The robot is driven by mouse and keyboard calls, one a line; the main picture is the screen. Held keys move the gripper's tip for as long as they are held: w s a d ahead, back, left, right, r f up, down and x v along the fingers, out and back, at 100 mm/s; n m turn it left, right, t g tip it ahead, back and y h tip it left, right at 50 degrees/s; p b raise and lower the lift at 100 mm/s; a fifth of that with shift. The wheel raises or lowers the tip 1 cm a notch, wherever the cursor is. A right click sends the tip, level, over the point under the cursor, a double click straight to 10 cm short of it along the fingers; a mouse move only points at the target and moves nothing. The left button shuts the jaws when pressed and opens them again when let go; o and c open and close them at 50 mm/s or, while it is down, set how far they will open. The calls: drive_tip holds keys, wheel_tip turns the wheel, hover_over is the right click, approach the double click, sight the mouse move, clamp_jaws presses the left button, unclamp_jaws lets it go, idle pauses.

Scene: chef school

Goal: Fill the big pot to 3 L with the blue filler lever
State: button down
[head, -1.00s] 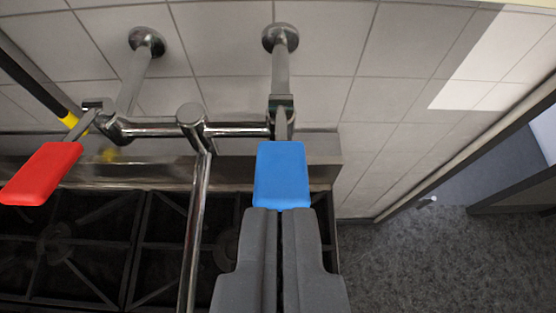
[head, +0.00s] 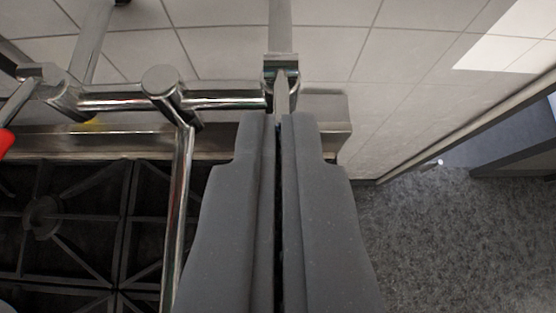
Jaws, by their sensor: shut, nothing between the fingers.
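My gripper (head: 278,120) is shut with nothing between its fingers. Its tips are in front of the tap's right-hand valve. The blue filler lever is hidden behind my fingers; only its thin metal stem (head: 281,92) shows just beyond the tips. I cannot tell whether the fingers touch the lever. The filler tap (head: 120,98) is chrome and fixed to the tiled wall, with a long spout (head: 181,215) running down the picture left of my gripper. The big pot cannot be made out.
A red lever (head: 5,142) on the tap's other valve shows at the left edge. A black stove grate (head: 75,225) lies below the spout. The tiled wall (head: 390,75) is behind. Grey speckled floor (head: 450,235) is open at the right.

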drive_tip(key=shift+x, duration=0.95)
drive_tip(key=shift+s+f+p, duration=0.25)
drive_tip(key=shift+f, duration=0.35)
drive_tip(key=shift+s+f+p, duration=0.2)
drive_tip(key=shift+s+f, duration=0.05)
drive_tip(key=shift+f, duration=0.35)
drive_tip(key=shift+s+f+p, duration=0.25)
drive_tip(key=shift+f, duration=0.35)
